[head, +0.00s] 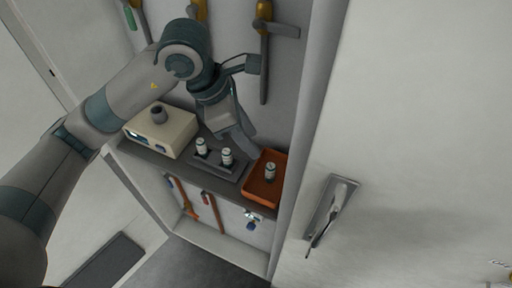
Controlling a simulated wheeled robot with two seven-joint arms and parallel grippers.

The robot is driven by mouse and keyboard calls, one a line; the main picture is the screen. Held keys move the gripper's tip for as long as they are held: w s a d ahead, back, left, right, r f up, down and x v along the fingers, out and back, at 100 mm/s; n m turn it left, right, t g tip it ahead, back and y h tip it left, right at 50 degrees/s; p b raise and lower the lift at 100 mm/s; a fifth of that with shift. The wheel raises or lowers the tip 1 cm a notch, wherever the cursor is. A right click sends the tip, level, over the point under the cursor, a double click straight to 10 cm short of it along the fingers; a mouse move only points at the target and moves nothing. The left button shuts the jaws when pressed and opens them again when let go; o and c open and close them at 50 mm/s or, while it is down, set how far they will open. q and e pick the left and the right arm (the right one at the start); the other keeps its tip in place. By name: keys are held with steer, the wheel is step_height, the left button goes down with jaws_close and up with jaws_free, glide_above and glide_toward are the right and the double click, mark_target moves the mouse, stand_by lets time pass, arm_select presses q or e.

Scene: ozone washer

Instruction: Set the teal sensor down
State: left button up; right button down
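My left gripper (248,148) points down over the shelf, between the dark rack (222,171) and the orange tray (257,190). It is seen side-on, so the finger gap is hidden; I see nothing held in it. A small white cylinder with a dark band (270,171) stands in the orange tray, right of the fingertips. Two similar cylinders stand in the rack, the left one (201,147) with a greenish band and the other (227,157) nearer the tray. Which one is the teal sensor I cannot tell for sure. My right gripper is out of view.
A cream box (162,132) with a dark cylinder (159,113) on top stands at the shelf's left. Valve handles (263,28) hang on the wall behind, and more handles (212,211) are below the shelf. A door handle (328,212) projects from the large pale panel at right.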

arm_select(q)
steer(key=shift+a+r, duration=0.15)
steer(key=shift+r, duration=0.25)
